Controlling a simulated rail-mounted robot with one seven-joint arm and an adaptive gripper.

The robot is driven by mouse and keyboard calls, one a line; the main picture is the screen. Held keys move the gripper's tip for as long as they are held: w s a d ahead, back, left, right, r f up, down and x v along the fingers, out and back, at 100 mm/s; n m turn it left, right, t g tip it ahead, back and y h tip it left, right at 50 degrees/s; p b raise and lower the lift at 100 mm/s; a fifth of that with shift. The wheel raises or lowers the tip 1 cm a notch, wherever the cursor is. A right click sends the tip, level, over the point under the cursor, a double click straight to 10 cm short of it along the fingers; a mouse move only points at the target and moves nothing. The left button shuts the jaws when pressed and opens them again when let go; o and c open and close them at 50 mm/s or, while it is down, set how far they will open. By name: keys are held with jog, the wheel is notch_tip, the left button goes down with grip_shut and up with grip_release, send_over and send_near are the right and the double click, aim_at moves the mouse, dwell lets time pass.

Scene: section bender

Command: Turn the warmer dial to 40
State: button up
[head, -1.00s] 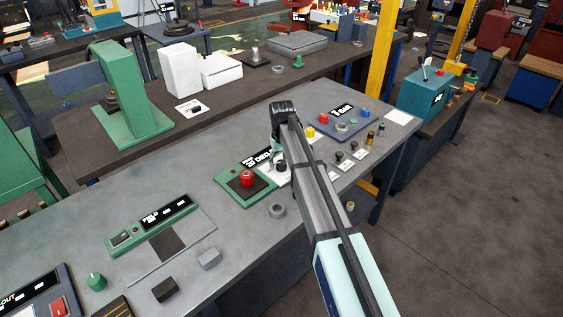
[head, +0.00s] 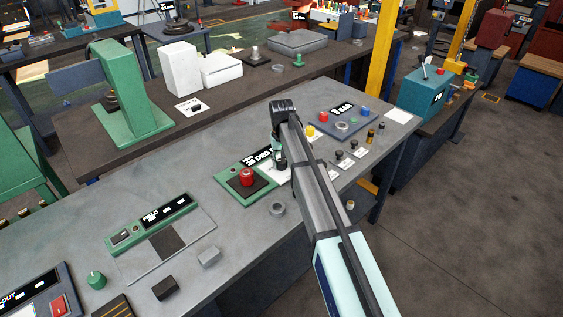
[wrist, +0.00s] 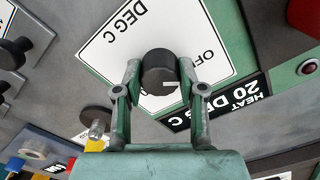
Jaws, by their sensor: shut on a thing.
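The warmer dial (wrist: 159,67) is a round black knob with a short white mark, on a white scale plate (wrist: 135,35) that reads DEG C and OFF. My gripper (wrist: 160,74) is shut on the dial, one finger on each side of it. The display (wrist: 232,98) beside the plate reads HEAT 20 DEG C, upside down in the wrist view.
A red button (head: 247,177) stands on the green panel, left of my gripper. A blue-grey panel (head: 335,137) with coloured knobs and several small black knobs lie to the right. A grey ring (head: 277,208) lies in front.

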aim_at(282, 161)
jog(key=m, duration=0.5)
jog(key=shift+m, duration=0.4)
jog(key=m, duration=0.4)
jog(key=shift+m+b, duration=0.35)
jog(key=shift+m, duration=0.05)
jog(key=o, duration=1.1)
jog(key=shift+o, duration=0.2)
jog(key=shift+r, duration=0.1)
notch_tip(282, 161, up, 12)
jog(key=shift+d, duration=0.1)
